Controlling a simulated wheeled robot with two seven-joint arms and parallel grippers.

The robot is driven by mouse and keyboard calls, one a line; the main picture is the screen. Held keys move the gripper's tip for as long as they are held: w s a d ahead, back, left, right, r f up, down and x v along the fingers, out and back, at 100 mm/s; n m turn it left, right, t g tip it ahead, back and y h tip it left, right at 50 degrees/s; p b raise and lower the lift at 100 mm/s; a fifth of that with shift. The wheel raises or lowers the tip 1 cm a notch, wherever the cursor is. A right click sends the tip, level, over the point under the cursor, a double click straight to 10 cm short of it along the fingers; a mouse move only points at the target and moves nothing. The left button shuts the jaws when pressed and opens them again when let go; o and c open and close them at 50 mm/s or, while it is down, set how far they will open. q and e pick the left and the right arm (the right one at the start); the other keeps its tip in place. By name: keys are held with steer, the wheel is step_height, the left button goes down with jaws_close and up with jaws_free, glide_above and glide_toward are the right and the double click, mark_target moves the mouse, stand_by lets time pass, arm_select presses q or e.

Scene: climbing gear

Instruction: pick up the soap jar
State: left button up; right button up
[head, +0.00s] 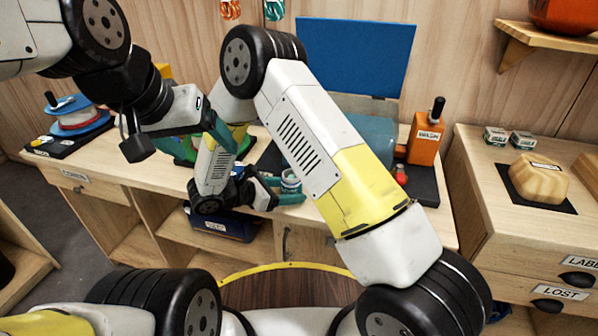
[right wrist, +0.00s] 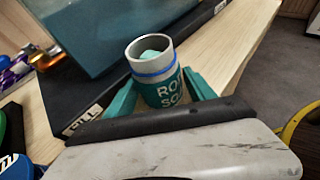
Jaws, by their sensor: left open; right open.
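The soap jar (right wrist: 160,86) is a teal cylinder with a grey rim, a blue band and white lettering. It stands upright near the bench's front edge, and its open top shows something teal inside. In the head view the jar (head: 290,182) is small and partly hidden by my right gripper (head: 291,190). My right gripper (right wrist: 163,97) is open, with one teal finger on each side of the jar; contact cannot be told. My left gripper (head: 217,131) is open and empty, above the bench and left of the jar.
A dark mat (right wrist: 64,82) with a label and a bluish box (right wrist: 95,30) lie close beside the jar. A blue bin (head: 222,226) sits on the shelf below.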

steer(key=shift+w+d+f, duration=0.15)
steer(key=shift+w+d, duration=0.05)
steer(key=shift+d, duration=0.1)
steer(key=c, duration=1.3)
